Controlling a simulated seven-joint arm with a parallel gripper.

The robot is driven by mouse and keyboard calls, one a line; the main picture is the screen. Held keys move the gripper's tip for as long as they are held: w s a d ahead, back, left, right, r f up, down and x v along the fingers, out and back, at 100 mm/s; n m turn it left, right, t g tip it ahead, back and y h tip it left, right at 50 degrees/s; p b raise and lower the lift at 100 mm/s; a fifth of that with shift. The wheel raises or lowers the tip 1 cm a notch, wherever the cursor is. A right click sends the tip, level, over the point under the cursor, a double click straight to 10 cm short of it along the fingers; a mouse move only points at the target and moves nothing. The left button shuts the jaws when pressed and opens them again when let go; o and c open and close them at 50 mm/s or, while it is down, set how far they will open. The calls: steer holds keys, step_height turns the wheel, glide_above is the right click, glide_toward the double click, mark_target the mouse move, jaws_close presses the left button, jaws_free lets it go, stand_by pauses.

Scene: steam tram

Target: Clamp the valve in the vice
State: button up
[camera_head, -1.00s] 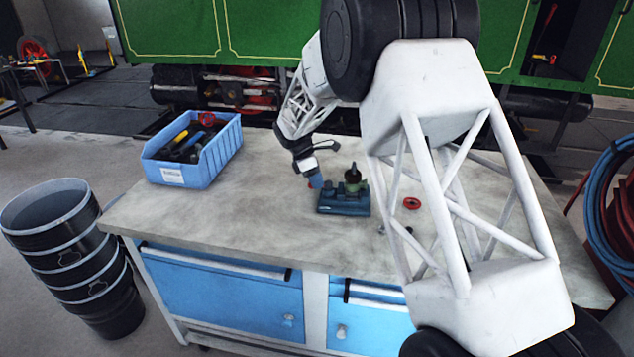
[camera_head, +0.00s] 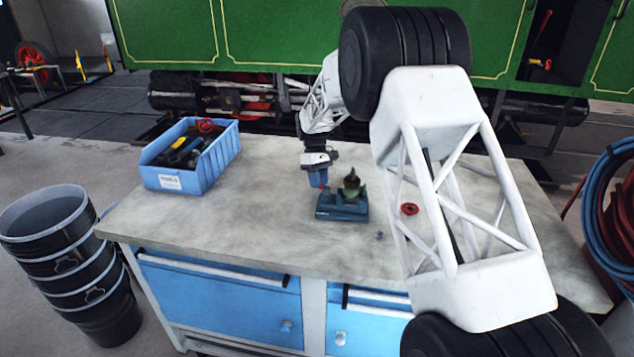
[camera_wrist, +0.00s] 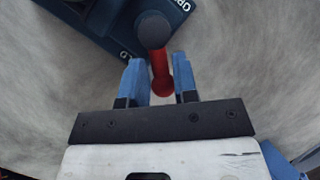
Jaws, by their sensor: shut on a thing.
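The blue vice (camera_head: 342,209) stands on the workbench (camera_head: 250,225) near its middle. The valve (camera_head: 352,183), dark and greenish, stands upright at the vice's jaws; whether the jaws touch it is too small to tell. My gripper (camera_head: 319,184) is at the vice's left end. In the wrist view my gripper (camera_wrist: 159,68) has its blue fingers on either side of the vice's red handle (camera_wrist: 160,72) and is shut on it. The handle runs from a dark round screw end (camera_wrist: 153,30) beside the vice body (camera_wrist: 105,30). The valve is outside the wrist view.
A red handwheel (camera_head: 409,209) lies right of the vice, with a small dark part (camera_head: 379,236) in front. A blue bin (camera_head: 190,160) of tools stands at the back left. Black buckets (camera_head: 70,260) stand on the floor at left. The bench between bin and vice is clear.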

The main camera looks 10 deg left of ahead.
steer(key=shift+w+d+m+y, duration=0.2)
steer(key=shift+m+y, duration=0.1)
steer(key=shift+m, duration=0.5)
steer(key=o, duration=0.7)
steer(key=shift+r, duration=0.1)
steer(key=v, duration=0.7)
steer(key=shift+w+r, duration=0.2)
steer(key=shift+w, duration=0.1)
steer(key=shift+r, duration=0.1)
